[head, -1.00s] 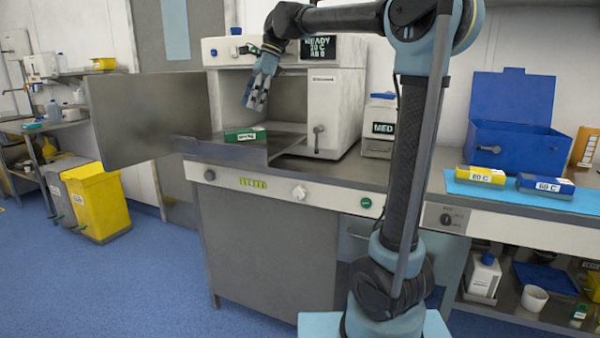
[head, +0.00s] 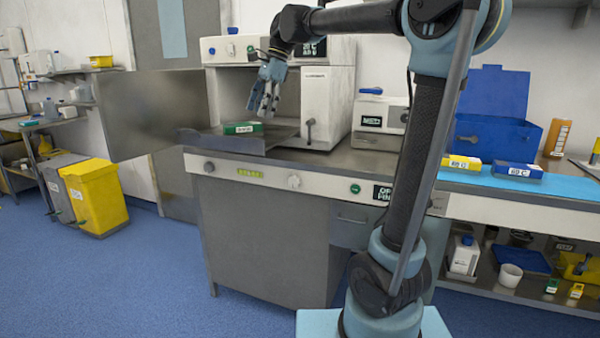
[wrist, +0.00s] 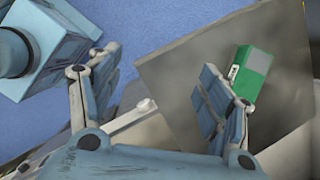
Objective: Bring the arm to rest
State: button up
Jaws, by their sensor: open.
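My gripper (head: 264,99) hangs from my raised arm in front of the white machine, its fingers pointing down. It is open and empty, and the wrist view shows its two fingers (wrist: 160,95) spread wide apart. A green box (head: 243,128) with a white label lies on the grey tray (head: 215,143) in front of the machine's opening, below and left of the fingers. The green box also shows in the wrist view (wrist: 252,72), beyond the right finger and apart from it.
The white machine (head: 333,98) has its large grey door (head: 150,112) swung open to the left. A yellow box (head: 461,162) and a blue box (head: 517,170) lie on a blue mat (head: 573,187) at right. A blue bin (head: 484,135) stands behind them.

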jog(key=s+d+f+n+t+h, duration=0.1)
jog(key=s+d+f+n, duration=0.3)
jog(key=s+d+f, duration=0.3)
jog(key=s+d+f+n+t+h, duration=0.1)
jog(key=s+d+f+n, duration=0.3)
jog(key=s+d+f, duration=0.4)
jog(key=s+d+f+n+t+h, duration=0.1)
jog(key=s+d+f+n, duration=0.3)
jog(key=d+f, duration=1.2)
jog(key=s+f, duration=0.4)
jog(key=shift+n+h, duration=0.3)
jog(key=shift+h, duration=0.1)
jog(key=shift+w+f, duration=0.2)
jog(key=shift+w, duration=0.2)
jog(key=shift+c, duration=0.5)
